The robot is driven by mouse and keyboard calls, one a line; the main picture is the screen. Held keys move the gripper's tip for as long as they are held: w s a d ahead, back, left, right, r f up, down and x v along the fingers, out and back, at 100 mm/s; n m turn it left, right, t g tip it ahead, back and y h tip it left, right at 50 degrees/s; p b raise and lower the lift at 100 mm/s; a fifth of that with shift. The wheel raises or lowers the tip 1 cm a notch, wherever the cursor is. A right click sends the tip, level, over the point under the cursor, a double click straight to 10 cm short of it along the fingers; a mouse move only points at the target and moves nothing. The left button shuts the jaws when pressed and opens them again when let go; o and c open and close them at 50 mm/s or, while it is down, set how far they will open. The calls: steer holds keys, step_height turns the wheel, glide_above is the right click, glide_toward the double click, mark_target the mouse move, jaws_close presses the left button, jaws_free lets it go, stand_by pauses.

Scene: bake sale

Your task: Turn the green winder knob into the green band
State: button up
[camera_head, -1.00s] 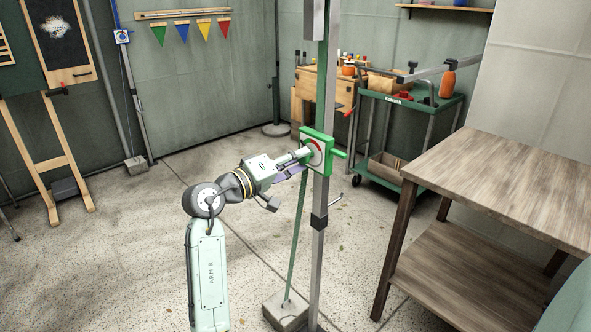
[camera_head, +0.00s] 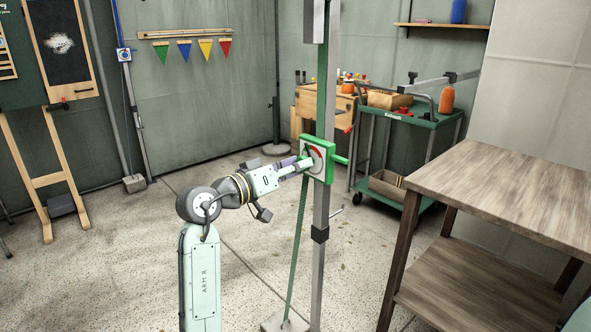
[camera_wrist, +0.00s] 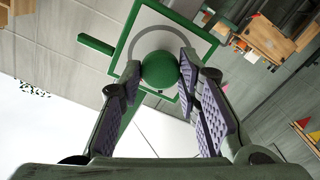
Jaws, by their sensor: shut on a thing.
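The green winder knob (camera_wrist: 160,70) is a round green ball at the middle of a white dial plate with a green frame (camera_wrist: 96,45). My gripper (camera_wrist: 160,80) is shut on it, one purple-grey padded finger on each side. In the head view the winder box (camera_head: 328,160) is fixed to a grey upright post, and my gripper (camera_head: 301,165) reaches it from the left. A red arc (camera_head: 317,154) shows on the dial there. The wrist view shows a grey ring part around the knob. I cannot make out a green band or pointer; my fingers hide part of the dial.
The grey post (camera_head: 321,262) stands close beside my arm, with a green strap slanting down to a grey base block. A wooden table (camera_head: 500,190) is at the right. A green cart (camera_head: 408,118) stands behind. The floor to the left is open.

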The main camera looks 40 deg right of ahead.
stand_by(0.3)
steer(key=o, duration=1.2)
steer(key=shift+c, duration=0.2)
steer(key=s+a, duration=0.1)
steer(key=a, duration=1.1)
